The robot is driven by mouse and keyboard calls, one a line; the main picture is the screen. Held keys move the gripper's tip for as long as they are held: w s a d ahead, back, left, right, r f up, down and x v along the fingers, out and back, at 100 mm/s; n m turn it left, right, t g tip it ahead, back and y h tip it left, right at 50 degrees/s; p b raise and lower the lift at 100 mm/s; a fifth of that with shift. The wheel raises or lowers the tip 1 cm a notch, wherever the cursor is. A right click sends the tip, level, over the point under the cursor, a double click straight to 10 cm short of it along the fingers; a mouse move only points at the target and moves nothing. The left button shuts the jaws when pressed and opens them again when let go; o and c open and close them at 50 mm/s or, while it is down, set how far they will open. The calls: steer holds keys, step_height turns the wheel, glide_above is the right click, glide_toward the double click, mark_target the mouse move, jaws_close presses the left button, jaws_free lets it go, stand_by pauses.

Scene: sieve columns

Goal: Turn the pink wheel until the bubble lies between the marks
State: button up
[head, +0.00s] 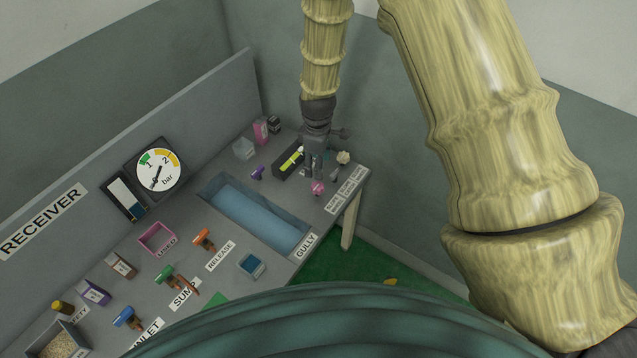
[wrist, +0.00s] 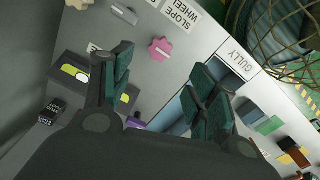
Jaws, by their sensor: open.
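The pink wheel (head: 318,188) is small and lobed, near the right end of the bench. It also shows in the wrist view (wrist: 160,49), beside the SLOPE WHEEL label. The level (head: 291,158) is a yellow-green vial in a dark housing, just left of my gripper. In the wrist view, part of the vial (wrist: 75,72) shows at left, partly covered by a finger.
A water-filled gully trough (head: 255,215) lies left of the wheel. A purple handle (head: 257,172) and a clear block (head: 243,149) stand near the level. A pale knobbly lump (head: 343,157) lies to the right. Orange, green and blue valve handles stand further left.

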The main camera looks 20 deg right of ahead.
mark_target(318, 186)
steer(key=shift+f+p, duration=1.2)
steer(key=shift+f, duration=4.1)
steer(key=c, duration=1)
